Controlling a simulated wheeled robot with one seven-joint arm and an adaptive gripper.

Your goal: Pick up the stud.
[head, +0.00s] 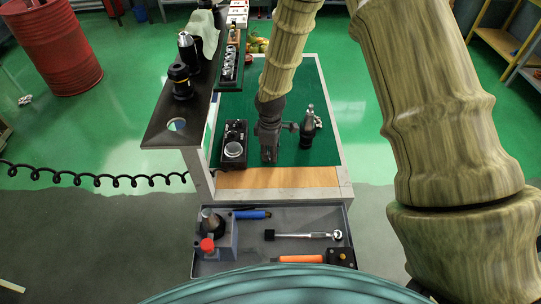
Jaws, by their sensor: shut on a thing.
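My gripper (269,157) points down at the green mat on the cart top, between a black block and a dark tool holder. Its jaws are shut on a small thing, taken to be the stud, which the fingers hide. I cannot tell from this view whether the stud touches the mat or is raised.
The black block with a round silver piece (234,149) stands close left of my gripper. The upright tool holder (307,127) stands close right. A dark shelf (160,135) with more holders rises at left. An open grey drawer (295,222) with tools is in front.

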